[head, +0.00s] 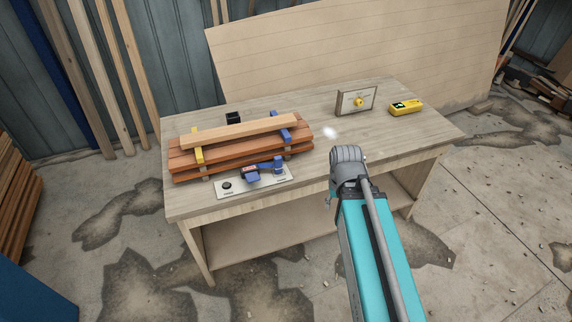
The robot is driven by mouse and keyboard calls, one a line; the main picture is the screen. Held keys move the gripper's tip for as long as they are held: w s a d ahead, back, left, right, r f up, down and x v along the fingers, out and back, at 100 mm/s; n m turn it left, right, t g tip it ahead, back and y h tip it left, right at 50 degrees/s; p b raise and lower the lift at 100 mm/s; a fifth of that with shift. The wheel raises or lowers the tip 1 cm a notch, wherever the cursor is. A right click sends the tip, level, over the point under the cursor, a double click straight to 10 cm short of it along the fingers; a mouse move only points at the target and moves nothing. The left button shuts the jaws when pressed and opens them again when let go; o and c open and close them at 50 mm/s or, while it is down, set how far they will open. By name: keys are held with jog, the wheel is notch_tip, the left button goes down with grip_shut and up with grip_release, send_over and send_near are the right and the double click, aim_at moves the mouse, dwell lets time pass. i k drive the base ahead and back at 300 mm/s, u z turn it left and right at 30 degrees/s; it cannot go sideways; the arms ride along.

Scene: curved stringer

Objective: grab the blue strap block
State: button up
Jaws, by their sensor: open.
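Two blue things could be the blue strap block, and I cannot tell which one it is. One blue piece (278,166) is on or over a pale plate (225,190) at the front of the workbench, with more blue parts to its left. Another blue piece (281,134) lies across the right end of a stack of reddish-brown boards (235,162). A yellow piece (197,150) sits across the stack's left end. My teal arm reaches up from the bottom right to a grey joint near the bench's front edge. My gripper is not visible.
The workbench (400,135) has bare room to the right of the boards. A small framed panel with a yellow knob (357,101) and a yellow device (405,108) stand at its back right. A black box (233,118) is behind the boards.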

aim_at(278, 160)
jog(key=z, duration=0.15)
jog(key=i, duration=0.75)
jog(key=z, duration=0.5)
